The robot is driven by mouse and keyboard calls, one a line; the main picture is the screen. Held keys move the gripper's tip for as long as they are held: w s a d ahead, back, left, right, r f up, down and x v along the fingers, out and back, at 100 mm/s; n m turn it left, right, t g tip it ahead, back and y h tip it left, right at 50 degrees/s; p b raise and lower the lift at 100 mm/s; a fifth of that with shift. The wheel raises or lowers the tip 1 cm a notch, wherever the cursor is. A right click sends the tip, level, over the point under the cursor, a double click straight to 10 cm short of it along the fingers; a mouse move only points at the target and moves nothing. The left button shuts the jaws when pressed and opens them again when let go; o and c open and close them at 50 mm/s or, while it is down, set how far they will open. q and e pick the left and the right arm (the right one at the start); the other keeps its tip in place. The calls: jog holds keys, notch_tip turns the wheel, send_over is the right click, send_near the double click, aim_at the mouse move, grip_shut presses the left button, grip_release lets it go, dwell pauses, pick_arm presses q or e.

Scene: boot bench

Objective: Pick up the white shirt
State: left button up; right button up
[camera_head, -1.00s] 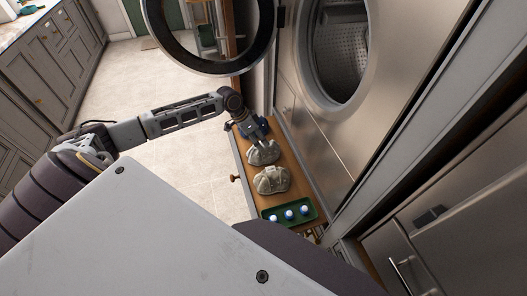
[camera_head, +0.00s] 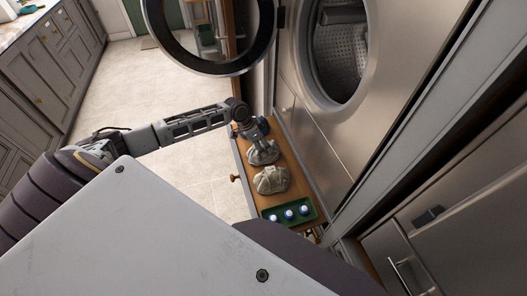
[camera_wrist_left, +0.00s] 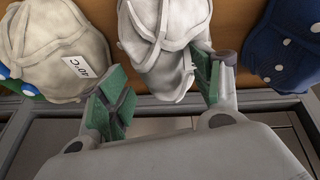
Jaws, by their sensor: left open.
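The white shirt is a pale, bunched bundle (camera_head: 264,154) on the wooden bench, the farther of two light bundles in the head view. In the left wrist view the white shirt (camera_wrist_left: 168,42) lies between the two green-padded fingers. My left gripper (camera_head: 261,143) points down at it, and its fingertips are partly hidden in the head view. In the left wrist view the left gripper (camera_wrist_left: 161,82) is open, one finger on each side of the shirt's near end. I cannot tell whether the fingers touch the cloth. My right gripper is not in view.
A beige bundle with a 40°C tag (camera_head: 271,181) lies close beside the shirt. A blue white-dotted cloth (camera_wrist_left: 284,47) lies on the other side. A green tray (camera_head: 267,215) with blue-and-white balls sits at the bench's near end. The washer (camera_head: 300,120) stands right of the bench, its round door open.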

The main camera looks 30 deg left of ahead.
pick_arm(q)
jog(key=shift+c, duration=0.5)
grip_shut()
jog(key=shift+r, duration=0.1)
jog(key=shift+r, duration=4.95)
